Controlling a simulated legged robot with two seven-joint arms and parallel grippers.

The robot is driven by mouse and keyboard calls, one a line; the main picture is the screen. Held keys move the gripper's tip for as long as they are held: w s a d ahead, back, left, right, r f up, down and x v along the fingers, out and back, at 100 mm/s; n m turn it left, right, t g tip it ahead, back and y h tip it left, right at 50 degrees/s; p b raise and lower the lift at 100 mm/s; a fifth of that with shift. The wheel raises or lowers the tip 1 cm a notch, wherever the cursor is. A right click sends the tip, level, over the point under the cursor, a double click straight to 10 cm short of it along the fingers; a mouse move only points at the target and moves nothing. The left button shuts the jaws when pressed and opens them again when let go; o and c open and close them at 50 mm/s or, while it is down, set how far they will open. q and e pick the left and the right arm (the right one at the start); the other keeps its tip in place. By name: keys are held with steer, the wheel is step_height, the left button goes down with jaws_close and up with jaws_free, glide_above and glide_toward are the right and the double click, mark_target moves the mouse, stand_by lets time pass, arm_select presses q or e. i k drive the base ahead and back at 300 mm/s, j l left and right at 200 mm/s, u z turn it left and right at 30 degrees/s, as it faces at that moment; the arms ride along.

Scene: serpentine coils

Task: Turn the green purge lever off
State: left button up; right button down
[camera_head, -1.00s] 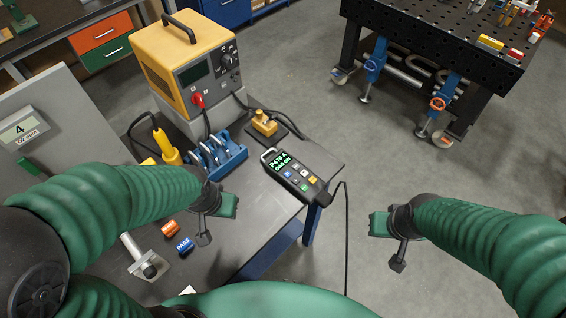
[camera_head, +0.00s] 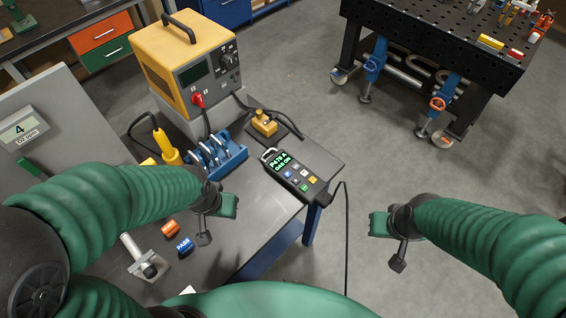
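A short green lever (camera_head: 28,166) sits on the grey panel (camera_head: 75,113) at the left edge, below a small display (camera_head: 22,129) that reads 4 with an O2 ppm label. It lies tilted on the panel face; my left arm hides the panel's lower part. My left gripper (camera_head: 217,222) is over the dark bench, well to the right of the lever, with its fingers apart and nothing between them. My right gripper (camera_head: 388,244) is off the bench's right side, over the floor, also with fingers apart and empty.
A black perforated table (camera_head: 435,40) stands at the back right.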

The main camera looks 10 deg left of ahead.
mark_target(27, 164)
steer(key=u, duration=2.1)
